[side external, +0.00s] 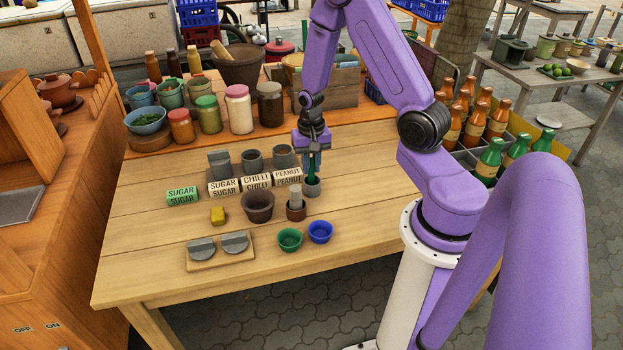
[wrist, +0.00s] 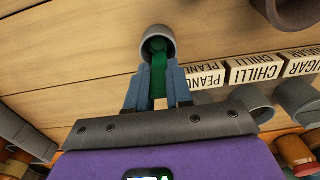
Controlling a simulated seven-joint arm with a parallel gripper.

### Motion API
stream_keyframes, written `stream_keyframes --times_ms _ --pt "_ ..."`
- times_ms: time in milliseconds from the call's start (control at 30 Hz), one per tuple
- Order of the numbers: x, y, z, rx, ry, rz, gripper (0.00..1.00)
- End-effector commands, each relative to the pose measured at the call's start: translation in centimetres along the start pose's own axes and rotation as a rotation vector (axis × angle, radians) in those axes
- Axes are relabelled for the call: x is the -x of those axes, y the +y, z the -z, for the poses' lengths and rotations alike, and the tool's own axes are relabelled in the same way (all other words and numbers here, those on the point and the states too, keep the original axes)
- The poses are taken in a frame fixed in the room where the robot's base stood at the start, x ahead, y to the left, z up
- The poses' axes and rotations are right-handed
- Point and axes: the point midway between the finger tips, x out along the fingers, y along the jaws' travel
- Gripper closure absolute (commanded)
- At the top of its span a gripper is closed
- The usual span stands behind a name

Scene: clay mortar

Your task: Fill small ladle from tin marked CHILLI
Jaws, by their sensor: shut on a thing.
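My gripper (side external: 313,158) is shut on an upright green handle (side external: 312,170), apparently the small ladle. It also shows between the fingers in the wrist view (wrist: 158,75). Its lower end is inside a small grey cup (side external: 312,188), which the wrist view shows too (wrist: 157,38); the ladle's bowl is mostly hidden there. The block marked CHILLI (side external: 256,182) is in the middle of a row, left of my gripper. Behind it stands a grey open tin (side external: 252,160), whose contents I cannot make out. The CHILLI block also shows in the wrist view (wrist: 255,70).
Blocks marked SUGAR (side external: 224,187) and PEANUT (side external: 288,178) flank CHILLI, with grey tins behind. A brown mortar (side external: 257,207), a brown cup with a pale pestle-like piece (side external: 296,204), green (side external: 289,239) and blue (side external: 320,232) bowls stand in front. Jars fill the back.

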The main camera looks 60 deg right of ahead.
Motion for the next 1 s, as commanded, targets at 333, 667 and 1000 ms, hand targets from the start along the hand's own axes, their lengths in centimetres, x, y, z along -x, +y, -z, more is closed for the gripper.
stream_keyframes --times_ms 333,667,1000 --pt "2.1 0.0 0.0 0.001 0.001 0.001 1.0" --pt "4.1 0.0 0.0 0.0 0.001 0.001 1.0" --pt "5.9 0.0 0.0 0.0 0.0 0.0 1.0"
